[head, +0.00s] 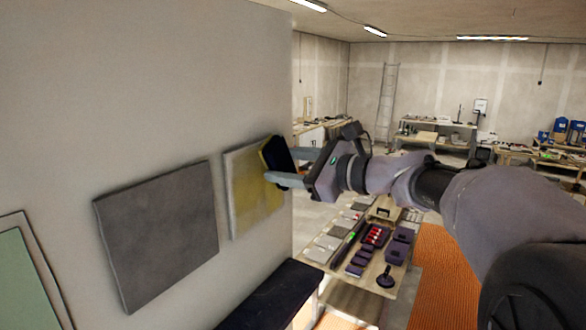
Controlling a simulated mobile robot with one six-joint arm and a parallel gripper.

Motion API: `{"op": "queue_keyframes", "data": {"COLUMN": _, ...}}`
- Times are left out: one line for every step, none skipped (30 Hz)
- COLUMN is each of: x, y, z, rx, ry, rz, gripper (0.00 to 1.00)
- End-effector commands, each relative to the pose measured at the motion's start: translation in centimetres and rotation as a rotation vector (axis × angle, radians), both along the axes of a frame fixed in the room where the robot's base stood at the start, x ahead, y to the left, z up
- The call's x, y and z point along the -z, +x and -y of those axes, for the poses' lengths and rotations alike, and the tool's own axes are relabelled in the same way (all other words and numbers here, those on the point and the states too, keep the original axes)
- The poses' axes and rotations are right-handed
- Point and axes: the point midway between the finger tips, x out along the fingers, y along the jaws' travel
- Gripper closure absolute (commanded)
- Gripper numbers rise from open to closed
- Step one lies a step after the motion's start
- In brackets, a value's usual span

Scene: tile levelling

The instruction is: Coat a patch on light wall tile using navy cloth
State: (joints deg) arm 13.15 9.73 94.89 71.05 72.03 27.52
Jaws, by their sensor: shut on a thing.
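The light wall tile (240,190) hangs on the left wall near its right end. A yellow patch covers much of its face, mostly toward the right and lower part. My gripper (281,168) is shut on the navy cloth (278,154), a dark pad with a yellowish edge. The cloth is at the tile's right part and appears to touch it, though the exact contact is hidden. The cloth and the gripper's fingers cover the tile's right edge.
A dark grey tile (160,235) hangs to the left, and a green framed panel (22,285) is at the far left. A dark bench (270,297) stands below. A low table (322,262) with tools and boxes lies beyond the wall's end. An orange mat (445,275) covers floor at right.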

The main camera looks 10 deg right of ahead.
Motion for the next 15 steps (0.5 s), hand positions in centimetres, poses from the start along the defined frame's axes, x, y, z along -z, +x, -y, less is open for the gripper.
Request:
{"op": "queue_keyframes", "data": {"x": 0.1, "y": -0.2, "z": -0.2, "rx": 0.0, "ry": -0.001, "rz": 0.001, "gripper": 0.83}}
{"op": "queue_keyframes", "data": {"x": 0.1, "y": -0.2, "z": -0.2, "rx": 0.0, "ry": -0.001, "rz": 0.001, "gripper": 0.83}}
{"op": "queue_keyframes", "data": {"x": 0.0, "y": -0.3, "z": -0.3, "rx": 0.0, "ry": -0.001, "rz": 0.001, "gripper": 0.83}}
{"op": "queue_keyframes", "data": {"x": 0.0, "y": -0.5, "z": -0.4, "rx": 0.0, "ry": -0.001, "rz": 0.001, "gripper": 0.83}}
{"op": "queue_keyframes", "data": {"x": 0.1, "y": -0.7, "z": -0.5, "rx": -0.001, "ry": -0.001, "rz": 0.002, "gripper": 0.83}}
{"op": "queue_keyframes", "data": {"x": 0.1, "y": -1.1, "z": -0.8, "rx": -0.001, "ry": -0.001, "rz": 0.003, "gripper": 0.83}}
{"op": "queue_keyframes", "data": {"x": 0.2, "y": -1.4, "z": -1.1, "rx": -0.002, "ry": 0.0, "rz": 0.001, "gripper": 0.83}}
{"op": "queue_keyframes", "data": {"x": 0.2, "y": -1.8, "z": -1.3, "rx": -0.002, "ry": 0.0, "rz": 0.001, "gripper": 0.83}}
{"op": "queue_keyframes", "data": {"x": 0.2, "y": -2.2, "z": -1.6, "rx": -0.002, "ry": 0.0, "rz": 0.002, "gripper": 0.83}}
{"op": "queue_keyframes", "data": {"x": 0.2, "y": -2.4, "z": -1.8, "rx": -0.002, "ry": -0.001, "rz": 0.002, "gripper": 0.83}}
{"op": "queue_keyframes", "data": {"x": 0.2, "y": -2.7, "z": -1.9, "rx": -0.001, "ry": -0.001, "rz": 0.002, "gripper": 0.83}}
{"op": "queue_keyframes", "data": {"x": 0.1, "y": -2.9, "z": -2.1, "rx": -0.001, "ry": -0.001, "rz": 0.002, "gripper": 0.83}}
{"op": "queue_keyframes", "data": {"x": 0.1, "y": -3.0, "z": -2.2, "rx": -0.001, "ry": 0.0, "rz": 0.001, "gripper": 0.83}}
{"op": "queue_keyframes", "data": {"x": 0.1, "y": -3.1, "z": -2.2, "rx": 0.0, "ry": 0.001, "rz": 0.001, "gripper": 0.83}}
{"op": "queue_keyframes", "data": {"x": 0.0, "y": -3.2, "z": -2.3, "rx": 0.0, "ry": 0.0, "rz": 0.0, "gripper": 0.83}}
